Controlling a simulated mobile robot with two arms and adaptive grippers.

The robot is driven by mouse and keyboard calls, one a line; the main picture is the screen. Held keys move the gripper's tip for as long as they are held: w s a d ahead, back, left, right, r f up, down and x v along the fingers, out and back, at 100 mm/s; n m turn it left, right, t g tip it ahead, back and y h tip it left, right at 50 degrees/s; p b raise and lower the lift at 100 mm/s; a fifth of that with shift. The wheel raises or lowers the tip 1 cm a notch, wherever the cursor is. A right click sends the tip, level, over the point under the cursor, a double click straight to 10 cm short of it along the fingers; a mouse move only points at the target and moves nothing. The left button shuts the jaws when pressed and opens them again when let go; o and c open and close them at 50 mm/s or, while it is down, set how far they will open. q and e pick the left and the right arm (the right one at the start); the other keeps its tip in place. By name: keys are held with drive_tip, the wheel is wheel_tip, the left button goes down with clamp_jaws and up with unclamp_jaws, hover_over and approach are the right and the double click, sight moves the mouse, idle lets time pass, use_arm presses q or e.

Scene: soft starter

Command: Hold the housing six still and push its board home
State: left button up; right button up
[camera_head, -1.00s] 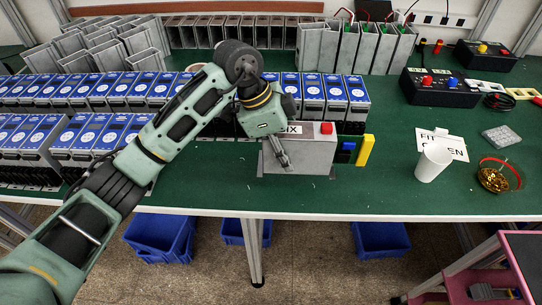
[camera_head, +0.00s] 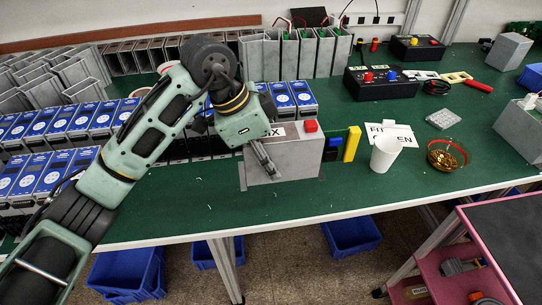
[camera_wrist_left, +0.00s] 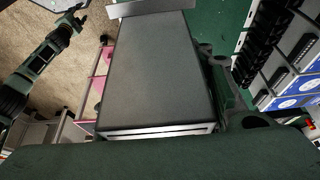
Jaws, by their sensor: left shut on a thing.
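Housing six (camera_head: 290,158) is a grey box on the green bench, with a white label that is partly covered and a red block (camera_head: 311,126) on top. Its board (camera_head: 333,149), green with a dark blue part and a yellow strip (camera_head: 352,144), sticks out from the right end. My left gripper (camera_head: 262,157) reaches down over the left end and is shut on the housing. The left wrist view shows the grey housing (camera_wrist_left: 155,70) close up beside a dark finger. My right arm shows small at upper left there; its jaws are not clear.
A white cup (camera_head: 385,153) stands right of the board, before a paper sign (camera_head: 391,134). A bowl of brass parts (camera_head: 446,155) is further right. Blue-fronted units (camera_head: 292,97) stand in rows behind and left. The bench front is clear.

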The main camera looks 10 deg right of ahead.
use_arm(q)
drive_tip(key=w+a+p, duration=0.1)
drive_tip(key=w+a, duration=0.4)
drive_tip(key=a, duration=0.5)
drive_tip(key=shift+w, duration=0.15)
use_arm(e)
drive_tip(key=shift+r, duration=0.55)
use_arm(q)
drive_tip(key=shift+d, duration=0.1)
drive_tip(key=shift+f+b, duration=2.45)
drive_tip(key=shift+f, duration=3)
use_arm(e)
wheel_tip(320, 180, down, 5)
drive_tip(key=shift+r, duration=0.1)
